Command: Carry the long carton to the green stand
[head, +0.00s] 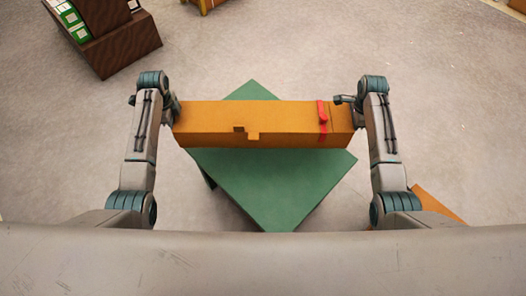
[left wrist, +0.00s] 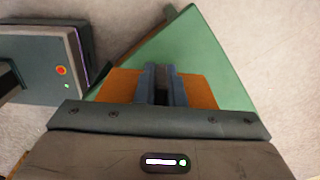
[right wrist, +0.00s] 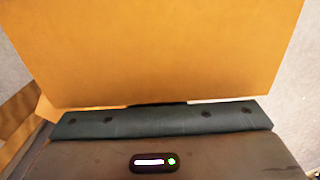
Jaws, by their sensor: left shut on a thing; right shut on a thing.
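The long orange carton (head: 220,122), with a red band near its right end, lies crosswise between my two arms. It is over the back half of the green stand (head: 275,185); I cannot tell whether it touches the top. My left gripper (head: 176,110) is shut on the carton's left end. In the left wrist view, its fingers (left wrist: 163,84) show against the carton (left wrist: 120,85) with the green stand (left wrist: 190,48) behind. My right gripper (head: 350,106) is shut on the right end. In the right wrist view the carton (right wrist: 155,50) fills most of the picture and hides the fingers.
A dark brown wooden unit (head: 120,42) with green and white boxes (head: 68,14) stands at the upper left. An orange-brown object (head: 437,203) shows partly behind my right arm. Another yellowish piece (head: 205,4) is at the top edge. The grey floor around the stand is mostly clear.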

